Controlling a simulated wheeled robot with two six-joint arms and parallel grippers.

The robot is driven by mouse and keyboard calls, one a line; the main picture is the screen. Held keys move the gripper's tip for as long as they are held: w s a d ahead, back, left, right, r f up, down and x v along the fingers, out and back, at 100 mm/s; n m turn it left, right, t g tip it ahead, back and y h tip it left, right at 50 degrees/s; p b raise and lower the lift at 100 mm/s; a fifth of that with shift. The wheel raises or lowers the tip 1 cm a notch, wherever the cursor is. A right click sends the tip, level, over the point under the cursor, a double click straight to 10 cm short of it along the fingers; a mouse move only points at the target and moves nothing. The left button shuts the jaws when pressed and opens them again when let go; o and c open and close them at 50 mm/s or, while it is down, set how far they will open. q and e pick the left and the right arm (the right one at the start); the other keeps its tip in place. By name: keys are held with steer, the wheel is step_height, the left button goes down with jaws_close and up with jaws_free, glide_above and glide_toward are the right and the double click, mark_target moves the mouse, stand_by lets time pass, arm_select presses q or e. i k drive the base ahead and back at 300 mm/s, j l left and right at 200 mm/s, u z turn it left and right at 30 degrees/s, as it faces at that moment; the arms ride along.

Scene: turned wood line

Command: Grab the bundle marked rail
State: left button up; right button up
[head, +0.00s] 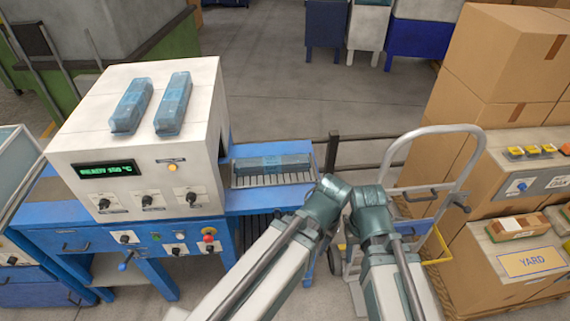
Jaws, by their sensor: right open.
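A bundle wrapped in blue film (272,164) lies on the roller outfeed at the right of the white shrink machine. Two more wrapped bundles lie side by side on top of the machine, a left one (131,106) and a right one (173,104). I cannot read the word rail on any of them. My right gripper (371,218) is at the end of the arm at lower centre, right of the outfeed and apart from the bundles. It is open, with its fingertips hard to make out. My left arm's teal joint shows beside it, but its gripper fingers do not show.
The white machine (88,155) has a blue base with knobs. A hand truck (424,170) stands right of my arms. Cardboard boxes (505,65) stack behind. Floor is clear at the back centre.

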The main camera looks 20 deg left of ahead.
mark_target(255, 166)
steer(key=i+l, duration=0.15)
steer(key=l, duration=0.15)
steer(key=i+l+u, duration=0.15)
steer(key=l, duration=0.45)
steer(key=i+l+u, duration=0.15)
steer(key=i+l, duration=0.2)
